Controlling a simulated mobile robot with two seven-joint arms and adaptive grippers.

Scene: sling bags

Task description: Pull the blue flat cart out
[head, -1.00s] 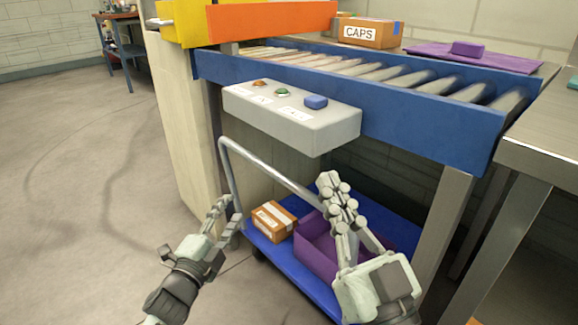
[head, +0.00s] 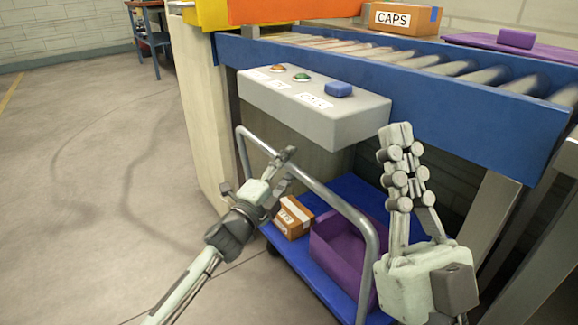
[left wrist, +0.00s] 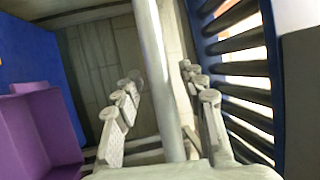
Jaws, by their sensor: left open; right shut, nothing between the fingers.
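The blue flat cart (head: 312,274) stands under the conveyor, with its deck partly hidden by its load. Its grey tube handle (head: 325,192) rises at the front side and arches across toward the right. My left gripper (head: 284,167) is at the handle's upper bar, open. In the left wrist view the handle tube (left wrist: 166,75) runs between the two spread fingers of this gripper (left wrist: 160,80). My right gripper (head: 395,142) is shut and empty, pointing up, to the right of the handle and in front of the conveyor.
A cardboard box (head: 293,217) and a purple bin (head: 343,255) sit on the cart. Open floor (head: 100,190) lies to the left.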

